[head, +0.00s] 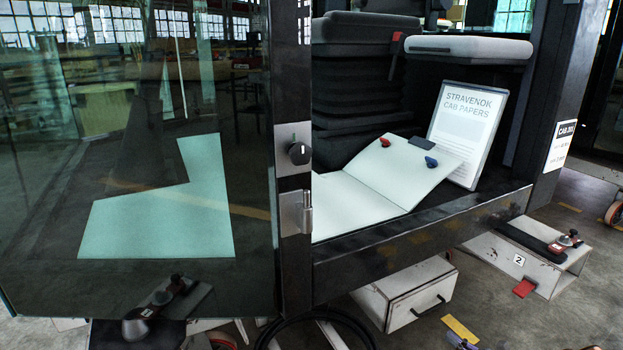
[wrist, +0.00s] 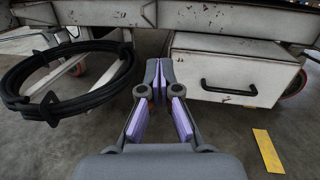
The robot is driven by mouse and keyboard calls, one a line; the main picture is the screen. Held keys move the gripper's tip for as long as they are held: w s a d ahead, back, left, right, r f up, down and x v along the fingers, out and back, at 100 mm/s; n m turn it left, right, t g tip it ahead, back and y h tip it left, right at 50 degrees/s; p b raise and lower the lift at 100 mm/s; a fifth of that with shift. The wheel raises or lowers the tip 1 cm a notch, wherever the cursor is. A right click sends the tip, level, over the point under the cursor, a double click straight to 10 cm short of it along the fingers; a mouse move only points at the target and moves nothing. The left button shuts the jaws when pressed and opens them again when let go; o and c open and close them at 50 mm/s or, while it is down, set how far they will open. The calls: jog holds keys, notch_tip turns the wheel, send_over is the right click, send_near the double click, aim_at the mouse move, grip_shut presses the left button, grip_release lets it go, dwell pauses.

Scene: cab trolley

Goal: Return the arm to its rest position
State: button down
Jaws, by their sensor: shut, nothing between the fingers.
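My gripper (wrist: 158,78) is in the middle of the wrist view, with grey fingers and purple pads. Its fingertips meet and nothing is between them. It is low, in front of the trolley's underside. A white box with a black handle (wrist: 235,72) is just right of the fingers, and a coiled black cable (wrist: 66,82) is to their left. I cannot tell from this view whether the fingertips touch anything behind them. I cannot make out the gripper surely in the head view.
A glass door (head: 140,150) fills the left of the head view. Right of it, the cab holds an open folder (head: 355,205) and a framed "STRAVENOK CAB PAPERS" sign (head: 466,135). A step box marked 2 (head: 500,262) stands right. A yellow strip (wrist: 267,150) lies on the floor.

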jog(key=w+a+r+n+g+y+p, duration=0.25)
jog(key=a+r+n+y+p, duration=0.2)
jog(key=a+r, duration=0.75)
jog(key=s+a+r+n+g+p, duration=0.45)
jog(key=a+r, duration=0.25)
jog(key=r, duration=0.3)
jog(key=s+a+r+n+g+p, duration=0.35)
jog(key=s+a+r+g, duration=0.2)
jog(key=r, duration=0.35)
jog(key=s+a+r+n+g+p, duration=0.45)
jog(key=a+r, duration=0.35)
jog(key=r, duration=0.2)
jog(key=s+a+r+n+g+h+p, duration=0.1)
jog(key=s+r+n+h+p, duration=0.35)
jog(key=s, duration=0.25)
jog(key=s+a+r+n+g+h+p, duration=0.1)
jog(key=s+r+n+g+h+p, duration=0.2)
jog(key=s+r, duration=0.4)
jog(key=s+d+r+n+t+h+p, duration=0.3)
jog(key=s+d+r+h+p, duration=0.5)
jog(key=s+d+p, duration=0.4)
jog(key=shift+s+d+r+t, duration=0.2)
jog(key=shift+s+r+t, duration=0.4)
jog(key=shift+s+r, duration=0.15)
jog(key=shift+n, duration=0.25)
